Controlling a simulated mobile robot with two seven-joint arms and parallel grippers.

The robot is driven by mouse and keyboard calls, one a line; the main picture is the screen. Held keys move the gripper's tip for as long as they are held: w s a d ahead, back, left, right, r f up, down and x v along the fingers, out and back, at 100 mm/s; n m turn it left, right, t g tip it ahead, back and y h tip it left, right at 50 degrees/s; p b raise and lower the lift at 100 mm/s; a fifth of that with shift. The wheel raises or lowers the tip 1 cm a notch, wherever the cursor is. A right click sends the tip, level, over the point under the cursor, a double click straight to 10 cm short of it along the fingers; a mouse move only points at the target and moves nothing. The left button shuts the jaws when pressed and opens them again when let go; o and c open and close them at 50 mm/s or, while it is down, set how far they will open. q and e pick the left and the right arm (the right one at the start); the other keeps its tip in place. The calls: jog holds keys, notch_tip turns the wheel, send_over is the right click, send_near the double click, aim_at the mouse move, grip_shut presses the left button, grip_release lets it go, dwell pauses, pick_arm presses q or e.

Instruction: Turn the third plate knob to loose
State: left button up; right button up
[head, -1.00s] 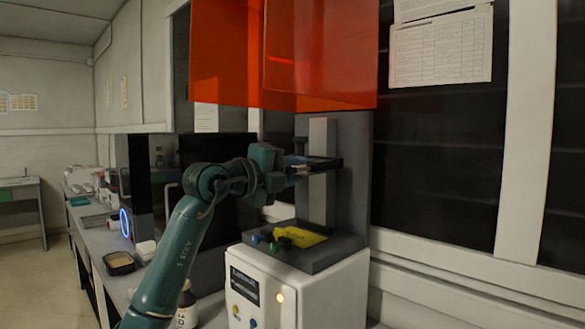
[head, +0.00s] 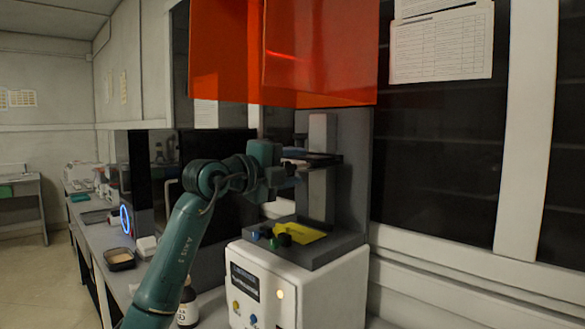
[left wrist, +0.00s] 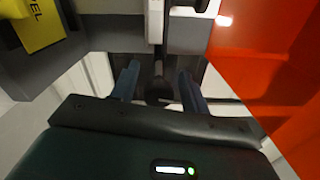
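The white machine (head: 262,285) has a grey column with a dark plate carrier (head: 322,160) partway up. My left gripper (head: 288,172) is at the carrier's left side; it also shows in the left wrist view (left wrist: 158,88). Its two blue-grey fingers are apart. A dark, round knob-like part (left wrist: 158,92) on a stem shows between them, with gaps on both sides. I cannot tell whether it is the third plate knob or which way it is turned. Several small knobs, blue, green and black (head: 285,239), sit lower, by the yellow plate (head: 303,233). My right gripper is out of view.
An orange see-through cover (head: 290,60) hangs above the gripper and shows close on the right in the left wrist view (left wrist: 265,60).

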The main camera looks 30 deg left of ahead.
pick_arm(q)
jog(key=b+v, duration=0.2)
jog(key=v, duration=1.1)
jog(key=shift+s+b, duration=0.1)
jog(key=shift+b, duration=0.25)
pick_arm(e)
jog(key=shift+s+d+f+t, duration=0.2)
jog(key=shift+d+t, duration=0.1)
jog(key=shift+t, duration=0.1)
